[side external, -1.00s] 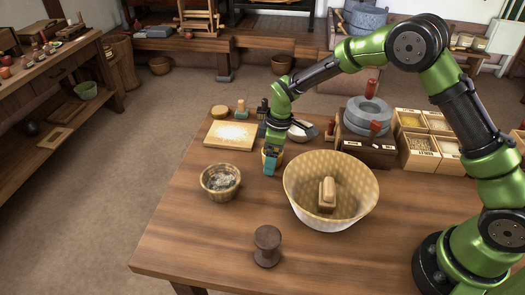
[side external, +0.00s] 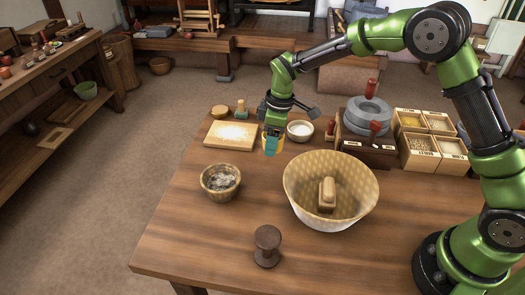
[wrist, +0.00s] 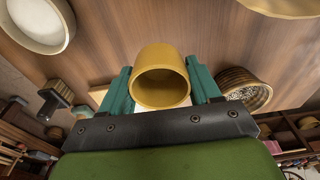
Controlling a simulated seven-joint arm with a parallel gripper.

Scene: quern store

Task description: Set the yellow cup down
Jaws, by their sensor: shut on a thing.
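The yellow cup (wrist: 160,75) is between the two teal fingers of my gripper (wrist: 161,88) in the wrist view, with a finger on each side of it. In the side external view my gripper (side external: 271,145) points down and is shut on the cup, whose yellow edge (side external: 280,146) shows beside the fingers. Most of the cup is hidden there by the fingers. It is behind the big patterned bowl and right of the pale board. I cannot tell whether its base touches the table.
A patterned bowl (side external: 356,208) holds a wooden block. A small basket (side external: 221,195) stands left, a pale board (side external: 218,145) behind it, and a white bowl (side external: 300,132) close right of my gripper. A dark spool (side external: 267,245) stands in front. Bare table (side external: 200,240) lies front left.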

